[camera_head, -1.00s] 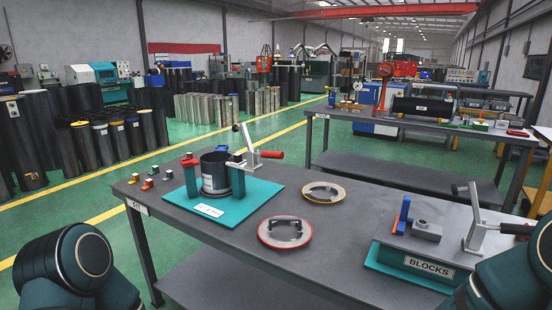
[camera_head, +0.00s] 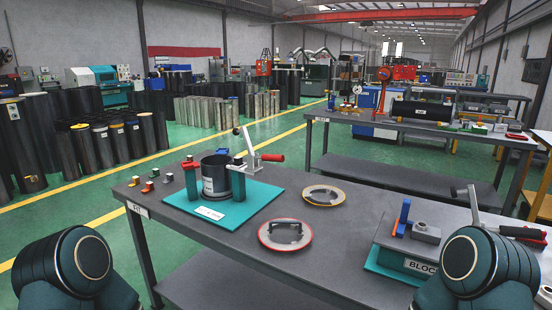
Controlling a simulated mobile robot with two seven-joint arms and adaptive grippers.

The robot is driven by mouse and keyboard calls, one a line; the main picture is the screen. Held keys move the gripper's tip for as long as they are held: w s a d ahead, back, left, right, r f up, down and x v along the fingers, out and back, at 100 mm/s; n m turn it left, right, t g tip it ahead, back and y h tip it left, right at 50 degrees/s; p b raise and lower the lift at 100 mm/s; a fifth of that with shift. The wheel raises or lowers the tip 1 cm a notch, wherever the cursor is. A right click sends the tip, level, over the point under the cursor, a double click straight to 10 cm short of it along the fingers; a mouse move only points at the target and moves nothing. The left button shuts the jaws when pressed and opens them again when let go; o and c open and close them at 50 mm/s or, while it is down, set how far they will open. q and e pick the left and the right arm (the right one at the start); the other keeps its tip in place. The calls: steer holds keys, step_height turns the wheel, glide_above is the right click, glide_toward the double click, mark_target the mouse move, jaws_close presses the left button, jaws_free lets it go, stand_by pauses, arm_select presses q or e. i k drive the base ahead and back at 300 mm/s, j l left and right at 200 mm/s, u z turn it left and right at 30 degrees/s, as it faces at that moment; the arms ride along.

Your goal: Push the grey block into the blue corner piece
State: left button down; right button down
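The grey block (camera_head: 426,233), with a round hole or boss on top, sits on the grey top of the BLOCKS fixture (camera_head: 385,254) at the right of the table. The upright blue corner piece (camera_head: 402,219) stands just left of the block; I cannot tell whether they touch. A toggle clamp (camera_head: 474,206) with a red handle stands right of the block. My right arm covers the fixture's lower right and part of its label. Only my arm links show, at the lower left and lower right; neither gripper can be made out.
A teal plate (camera_head: 262,197) carries a black cylinder (camera_head: 214,174) and another clamp. Yellow-rimmed (camera_head: 342,198) and red-rimmed (camera_head: 266,242) flange discs lie on the table (camera_head: 230,262). Several small coloured blocks sit at the far left. The table's centre front is clear.

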mark_target(420, 231)
steer(key=i+j+z, duration=0.15)
steer(key=z, duration=0.25)
steer(key=i+j+z, duration=0.3)
steer(key=z, duration=0.15)
